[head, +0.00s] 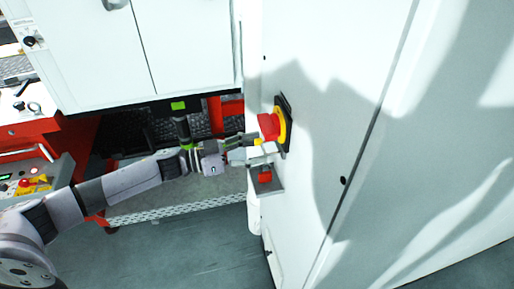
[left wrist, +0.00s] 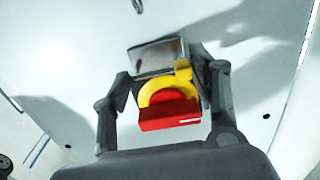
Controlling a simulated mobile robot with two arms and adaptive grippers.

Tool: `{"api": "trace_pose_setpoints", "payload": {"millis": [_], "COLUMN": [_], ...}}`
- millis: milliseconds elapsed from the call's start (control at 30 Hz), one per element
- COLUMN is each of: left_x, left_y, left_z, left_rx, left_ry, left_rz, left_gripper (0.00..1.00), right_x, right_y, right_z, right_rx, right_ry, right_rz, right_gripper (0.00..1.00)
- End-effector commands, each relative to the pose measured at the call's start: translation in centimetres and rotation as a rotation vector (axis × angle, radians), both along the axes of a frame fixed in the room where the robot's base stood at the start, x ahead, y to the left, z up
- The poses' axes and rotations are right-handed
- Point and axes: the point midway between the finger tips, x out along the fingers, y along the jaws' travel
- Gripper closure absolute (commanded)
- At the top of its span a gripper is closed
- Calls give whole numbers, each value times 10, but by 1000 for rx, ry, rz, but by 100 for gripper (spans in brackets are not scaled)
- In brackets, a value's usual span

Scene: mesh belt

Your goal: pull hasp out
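A red and yellow switch (head: 268,126) with a black back plate is on the white cabinet front in the head view. In the left wrist view, a yellow curved piece with a tab (left wrist: 183,73), which looks like the hasp, lies against a red block (left wrist: 170,112). A small yellow part (head: 258,142) also shows at my fingers in the head view. My left gripper (head: 250,149) is just below the switch. In the left wrist view its fingers (left wrist: 163,88) are spread on either side of the red and yellow parts. Exact contact is unclear. My right gripper is out of view.
A grey bracket (head: 270,187) with a red item (head: 265,175) sticks out below the switch. The white cabinet (head: 320,70) fills the right. A mesh belt (head: 180,205) and red machine frame (head: 75,130) lie left. The floor (head: 190,250) is clear.

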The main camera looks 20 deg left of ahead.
Motion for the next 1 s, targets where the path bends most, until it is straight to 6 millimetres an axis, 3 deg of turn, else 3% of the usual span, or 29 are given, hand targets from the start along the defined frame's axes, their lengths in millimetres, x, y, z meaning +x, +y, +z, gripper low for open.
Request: {"api": "trace_pose_setpoints", "payload": {"millis": [233,567,767,1000], "left_x": [0,-1,-16,-46], "left_y": [0,2,25,67], "left_z": [0,0,-1,-2], "left_rx": [0,0,4,3], "left_ry": [0,0,4,6], "left_rz": [0,0,2,2], "left_gripper": [27,27,27,27], "right_x": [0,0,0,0], "right_y": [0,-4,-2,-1], "right_z": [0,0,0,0], "right_rx": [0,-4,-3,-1], "right_ry": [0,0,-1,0], "right_rz": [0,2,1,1], "right_gripper": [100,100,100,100]}}
